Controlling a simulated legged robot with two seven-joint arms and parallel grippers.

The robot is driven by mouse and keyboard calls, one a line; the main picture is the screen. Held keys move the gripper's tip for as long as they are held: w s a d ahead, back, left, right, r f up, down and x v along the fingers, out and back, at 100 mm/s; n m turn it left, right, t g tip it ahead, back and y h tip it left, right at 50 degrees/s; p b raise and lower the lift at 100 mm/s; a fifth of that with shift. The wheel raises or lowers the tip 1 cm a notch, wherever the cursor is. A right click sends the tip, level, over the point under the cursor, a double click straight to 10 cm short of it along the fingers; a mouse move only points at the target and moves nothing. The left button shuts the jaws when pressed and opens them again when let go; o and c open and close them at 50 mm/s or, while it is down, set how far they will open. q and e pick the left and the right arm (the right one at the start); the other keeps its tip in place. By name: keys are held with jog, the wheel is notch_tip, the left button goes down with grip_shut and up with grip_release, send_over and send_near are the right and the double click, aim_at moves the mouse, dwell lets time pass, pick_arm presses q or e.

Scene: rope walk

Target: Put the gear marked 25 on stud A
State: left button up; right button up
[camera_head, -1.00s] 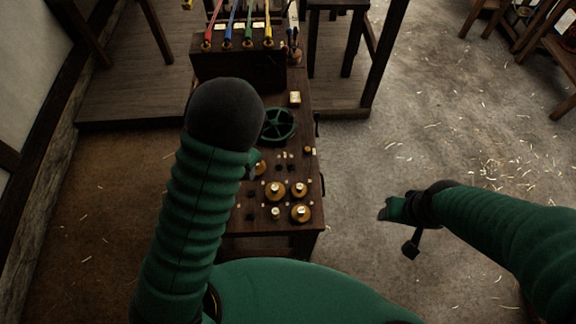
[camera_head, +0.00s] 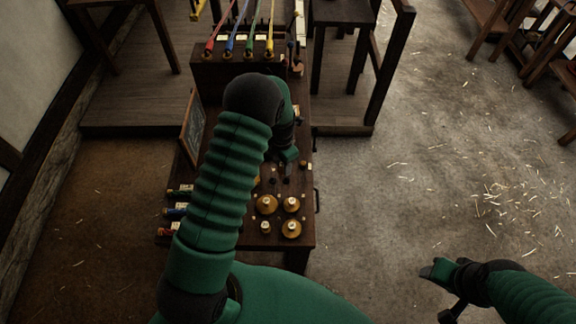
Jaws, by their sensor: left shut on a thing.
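My left arm crosses the middle of the view. Its gripper (camera_head: 288,156) points down over the dark workbench (camera_head: 302,181). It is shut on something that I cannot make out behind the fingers. Several round brass-coloured gears with pale labels sit on the near part of the bench, among them one gear (camera_head: 266,204), another (camera_head: 291,204) and a third (camera_head: 291,229). Their numbers are too small to read, so I cannot tell the gear marked 25. Small dark studs stand near the gripper, and stud A cannot be picked out. My right gripper (camera_head: 436,270) is apart from the bench at lower right.
A dark box (camera_head: 215,78) with coloured ropes stands at the bench's far end. A framed slate (camera_head: 192,128) and coloured labelled items (camera_head: 175,211) are along its left side. Wooden frames (camera_head: 345,75) stand behind. The floor (camera_head: 420,150) at right is open, with scattered straw.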

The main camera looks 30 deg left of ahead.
pick_arm(q)
jog(key=shift+w+a+f, duration=0.1)
jog(key=shift+f, duration=0.45)
jog(key=shift+w+f+b, duration=0.1)
jog(key=shift+f+b, duration=0.2)
jog(key=shift+b, duration=0.1)
jog(key=shift+w+d+f, duration=0.1)
jog(key=shift+d+f, duration=0.1)
jog(key=shift+d, duration=0.15)
jog(key=shift+d+f+b, duration=0.4)
jog(key=shift+d+b, duration=0.4)
jog(key=shift+d, duration=0.05)
jog(key=shift+f, duration=0.2)
jog(key=shift+a+f+b, duration=0.6)
jog(key=shift+a+f, duration=0.35)
jog(key=shift+f, duration=0.1)
jog(key=shift+d+r, duration=0.2)
jog(key=shift+d, duration=0.4)
jog(key=shift+s+a+f, duration=0.15)
jog(key=shift+s+a, duration=0.05)
jog(key=shift+a, duration=0.3)
pick_arm(e)
jog(key=x, duration=0.4)
jog(key=shift+s+d+f, duration=0.1)
jog(key=shift+s+d, duration=0.15)
